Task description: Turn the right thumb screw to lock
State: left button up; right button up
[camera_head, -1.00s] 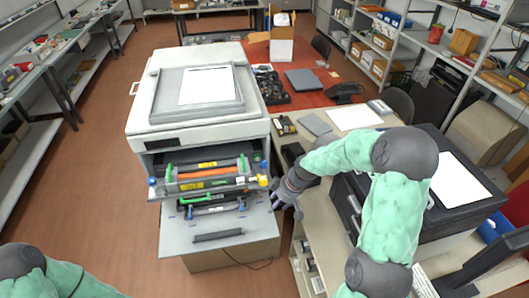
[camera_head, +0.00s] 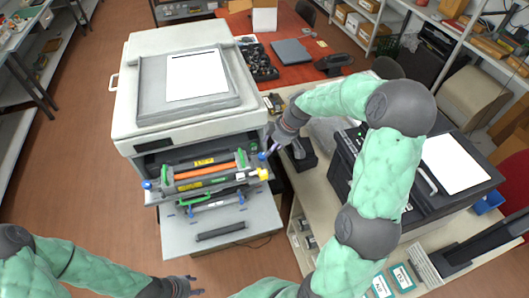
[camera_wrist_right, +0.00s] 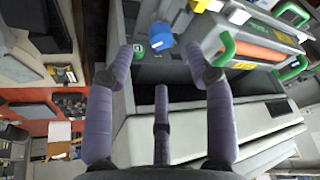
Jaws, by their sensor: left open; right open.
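The printer (camera_head: 180,140) stands open at the front, with its toner unit (camera_head: 205,172) pulled out. The right thumb screw (camera_head: 262,156), a blue knob, is at the unit's right end. It shows larger in the right wrist view (camera_wrist_right: 160,39). A blue left thumb screw (camera_head: 147,185) is at the other end. My right gripper (camera_head: 268,146) is open beside the right thumb screw. In the wrist view its fingers (camera_wrist_right: 163,75) are spread around the knob's line, with the knob beyond the tips and seemingly apart from them. My left gripper (camera_head: 192,285) is open and empty, low in front of the printer.
A grey front tray (camera_head: 220,218) juts out below the toner unit. A yellow part (camera_head: 263,174) sits just below the right thumb screw. A black printer (camera_head: 415,180) stands on the bench to the right. Floor to the left is clear.

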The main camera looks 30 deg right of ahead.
aim_at(263, 162)
jog(key=x, duration=0.7)
jog(key=shift+w+p, duration=0.15)
jog(key=shift+p, duration=0.15)
grip_shut()
